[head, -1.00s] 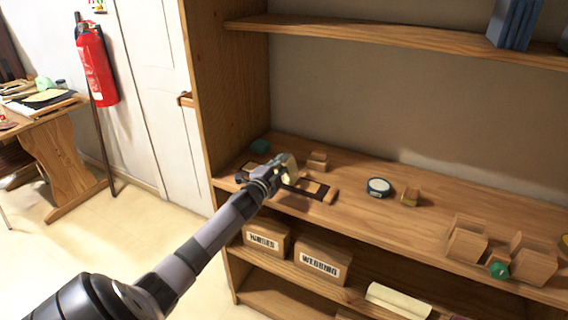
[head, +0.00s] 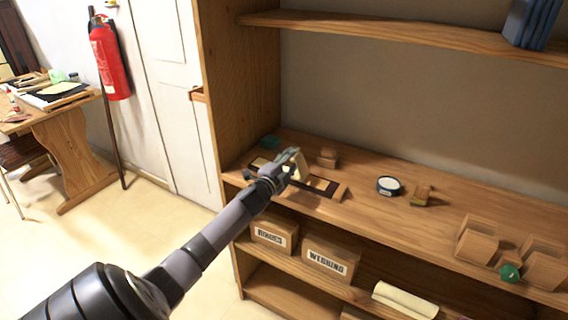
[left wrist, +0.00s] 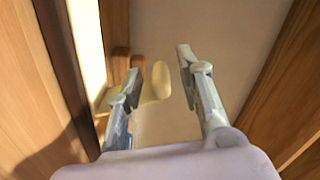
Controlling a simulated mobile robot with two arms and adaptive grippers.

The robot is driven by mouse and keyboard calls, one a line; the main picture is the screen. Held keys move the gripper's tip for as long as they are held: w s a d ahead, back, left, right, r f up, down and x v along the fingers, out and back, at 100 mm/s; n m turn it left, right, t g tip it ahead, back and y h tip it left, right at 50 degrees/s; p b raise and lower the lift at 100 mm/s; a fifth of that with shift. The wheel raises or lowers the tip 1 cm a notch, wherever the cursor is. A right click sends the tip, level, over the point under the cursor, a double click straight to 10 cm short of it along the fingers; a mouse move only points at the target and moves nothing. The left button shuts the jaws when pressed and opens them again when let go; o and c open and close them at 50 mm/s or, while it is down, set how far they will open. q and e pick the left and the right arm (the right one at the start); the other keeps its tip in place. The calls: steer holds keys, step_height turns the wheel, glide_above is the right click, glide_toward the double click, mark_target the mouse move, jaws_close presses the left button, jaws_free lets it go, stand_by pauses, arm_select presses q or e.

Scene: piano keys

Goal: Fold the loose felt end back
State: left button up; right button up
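A dark-edged wooden piece (head: 325,185) lies near the front left of the shelf top. A pale cream strip, seemingly the loose felt end (head: 302,167), stands up from it beside my left gripper (head: 290,160). In the left wrist view the rounded pale end (left wrist: 161,80) shows between and beyond the fingers of my left gripper (left wrist: 158,62). The fingers are apart, and I see no grip on the strip. The gripper and arm hide part of the dark-edged piece. My right gripper is in neither view.
Small wooden blocks (head: 328,158) stand just behind. A round dark-rimmed tin (head: 388,186) and another block (head: 421,196) are to the right, with bare shelf between. A teal item (head: 270,141) lies at the back left. The bookcase side panel (head: 240,90) rises close on the left.

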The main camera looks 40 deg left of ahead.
arm_select(q)
steer(key=v, duration=1.1)
steer(key=shift+s, duration=0.3)
steer(key=shift+d, duration=0.15)
